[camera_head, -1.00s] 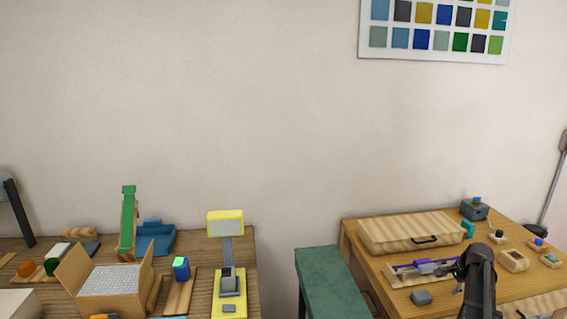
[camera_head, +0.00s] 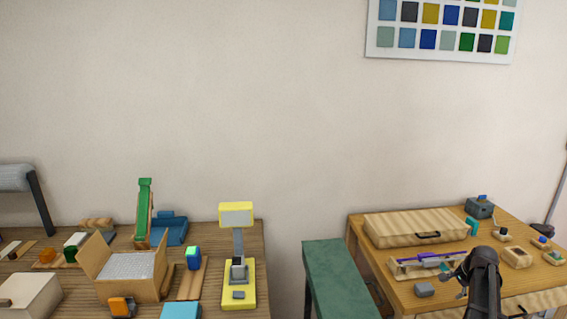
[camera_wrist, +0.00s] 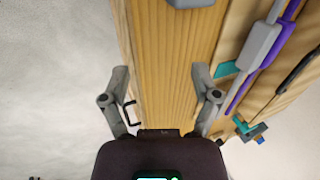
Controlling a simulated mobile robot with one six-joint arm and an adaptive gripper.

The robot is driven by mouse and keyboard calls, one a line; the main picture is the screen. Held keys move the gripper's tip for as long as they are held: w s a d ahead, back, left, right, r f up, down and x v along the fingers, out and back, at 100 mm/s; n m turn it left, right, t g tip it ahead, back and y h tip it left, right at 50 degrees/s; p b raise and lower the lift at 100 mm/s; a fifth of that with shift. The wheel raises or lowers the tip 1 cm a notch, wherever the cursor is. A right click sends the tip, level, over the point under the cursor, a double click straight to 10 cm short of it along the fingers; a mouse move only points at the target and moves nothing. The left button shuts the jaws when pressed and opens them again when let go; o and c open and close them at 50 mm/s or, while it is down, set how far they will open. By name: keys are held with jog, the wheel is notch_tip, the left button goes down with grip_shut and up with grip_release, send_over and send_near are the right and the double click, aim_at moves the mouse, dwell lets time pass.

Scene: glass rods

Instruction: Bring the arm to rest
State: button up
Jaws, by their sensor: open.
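My gripper (camera_wrist: 161,78) is open and empty in the wrist view, its two grey fingers spread wide over the wooden edge of the right table. No object lies between the fingertips. In the head view my dark arm rises at the lower right, in front of the right wooden table (camera_head: 400,280). A purple and grey rod-like tool (camera_head: 432,259) lies on that table just left of my arm. It also shows to the right of the fingers in the wrist view (camera_wrist: 262,45). A small grey block (camera_head: 424,290) sits near the table's front edge.
A long wooden case (camera_head: 415,229) and a grey box (camera_head: 480,208) stand at the back of the right table. A green bench (camera_head: 335,280) stands between the tables. The left table holds a cardboard box (camera_head: 135,290), a yellow stand (camera_head: 237,290) and a green ramp (camera_head: 144,215).

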jog(key=a+n, duration=0.1)
jog(key=a, duration=0.3)
jog(key=a+n, duration=0.1)
jog(key=a, duration=0.3)
jog(key=s+a+n+g, duration=0.1)
jog(key=a, duration=0.3)
jog(key=shift+s+a+f+n, duration=0.1)
jog(key=shift+a+n, duration=0.1)
jog(key=shift+n, duration=0.2)
jog(key=s+a+n, duration=0.2)
jog(key=a, duration=0.5)
jog(key=s+a+n+g, duration=0.1)
jog(key=s+a+n, duration=0.2)
jog(key=a, duration=0.4)
jog(key=s+a+n+g, duration=0.1)
jog(key=s+a+n, duration=0.2)
jog(key=a, duration=0.4)
jog(key=shift+s+a+f+p, duration=0.1)
jog(key=shift+a+p, duration=0.25)
jog(key=s+a+n+g, duration=0.1)
jog(key=s+a+n, duration=0.3)
jog(key=s+a, duration=0.2)
jog(key=shift+s+a+n, duration=0.3)
jog(key=shift+s+a, duration=0.05)
jog(key=shift+a, duration=0.7)
jog(key=c, duration=0.3)
